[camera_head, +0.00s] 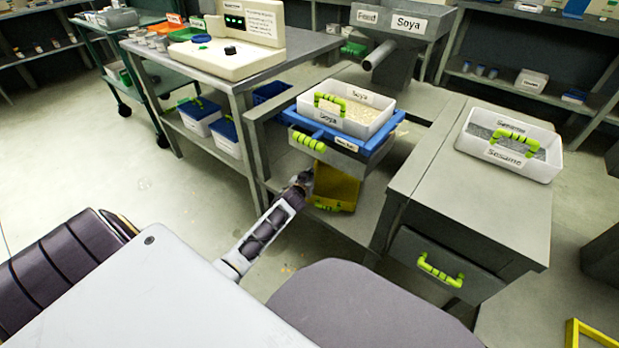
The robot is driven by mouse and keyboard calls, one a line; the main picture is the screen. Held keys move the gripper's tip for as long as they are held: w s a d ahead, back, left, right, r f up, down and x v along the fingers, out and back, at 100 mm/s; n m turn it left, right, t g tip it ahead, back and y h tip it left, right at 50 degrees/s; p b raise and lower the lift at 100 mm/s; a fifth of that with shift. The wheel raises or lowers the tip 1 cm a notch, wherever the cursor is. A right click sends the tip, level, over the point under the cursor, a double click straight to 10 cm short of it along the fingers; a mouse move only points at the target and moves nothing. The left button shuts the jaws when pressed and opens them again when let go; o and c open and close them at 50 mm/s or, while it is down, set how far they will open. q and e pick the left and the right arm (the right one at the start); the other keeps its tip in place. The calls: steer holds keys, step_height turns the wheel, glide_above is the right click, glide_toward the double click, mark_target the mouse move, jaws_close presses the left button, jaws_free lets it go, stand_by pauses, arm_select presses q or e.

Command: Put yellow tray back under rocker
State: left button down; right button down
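The yellow tray (340,187) shows below the blue rocker frame (370,150), partly in shadow, with a green handle (332,206) at its lower front edge. It looks tilted; I cannot tell whether it rests on the shelf below. A white Soya tray (368,120) of pale grains sits on the blue frame. My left gripper (304,180) is at the yellow tray's left edge, below the rocker's front green handle (306,141). Its fingers are small and dark, so I cannot tell whether they are open or touch the tray. My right gripper is not in view.
A grey cabinet (475,215) with a green-handled drawer (440,271) stands right of the rocker, carrying a white Sesame tray (538,166). A bench (228,72) with a control device (245,35) stands at left. A yellow frame (592,331) shows at lower right.

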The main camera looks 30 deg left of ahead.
arm_select(q)
steer(key=shift+f, duration=0.1)
steer(key=c, duration=1.6)
jaws_free()
steer(key=shift+c, duration=0.2)
